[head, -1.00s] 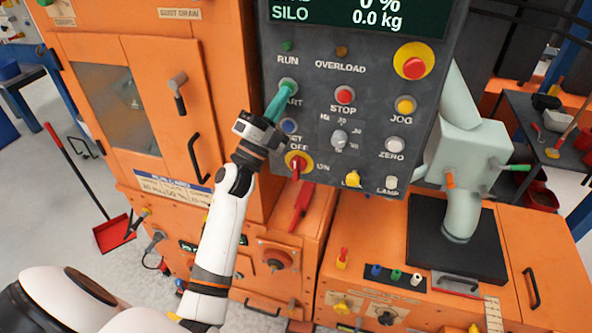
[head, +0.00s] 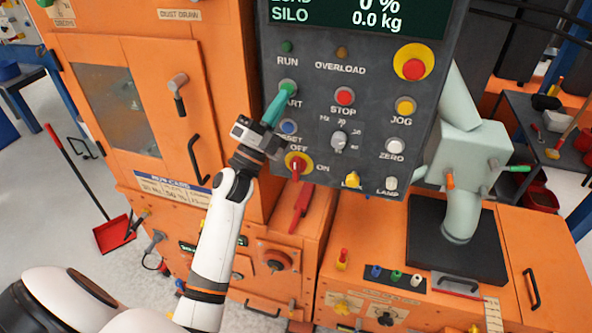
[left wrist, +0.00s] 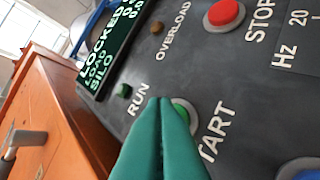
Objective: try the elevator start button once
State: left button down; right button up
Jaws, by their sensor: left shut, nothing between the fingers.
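The green start button (head: 289,85) sits on the dark control panel under the word RUN, its label partly covered by my fingers. My left gripper (head: 281,96) has green fingers closed together, with nothing between them. Its tips are at the lower left of the start button. In the left wrist view the green start button (left wrist: 184,112) in its light ring shows partly behind the fingertips (left wrist: 166,102). I cannot tell whether the tips touch it. My right gripper is not in view.
Close by are the red stop button (head: 345,96), the blue reset button (head: 289,127) and the red OFF/ON switch (head: 297,163). A red emergency button (head: 413,68) is at the upper right. The display (left wrist: 108,50) reads LOCKED. An orange cabinet (head: 228,60) stands left of the panel.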

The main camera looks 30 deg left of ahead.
pick_arm(q)
jog(key=shift+y, duration=0.3)
jog(key=shift+s+d+p, duration=0.15)
jog(key=shift+s+d, duration=0.05)
jog(key=shift+s, duration=0.7)
jog(key=shift+s+d+p, duration=0.1)
jog(key=shift+s+d, duration=0.15)
jog(key=shift+s, duration=0.7)
jog(key=shift+s+d+p, duration=0.15)
jog(key=shift+s+d, duration=0.05)
jog(key=shift+s, duration=0.7)
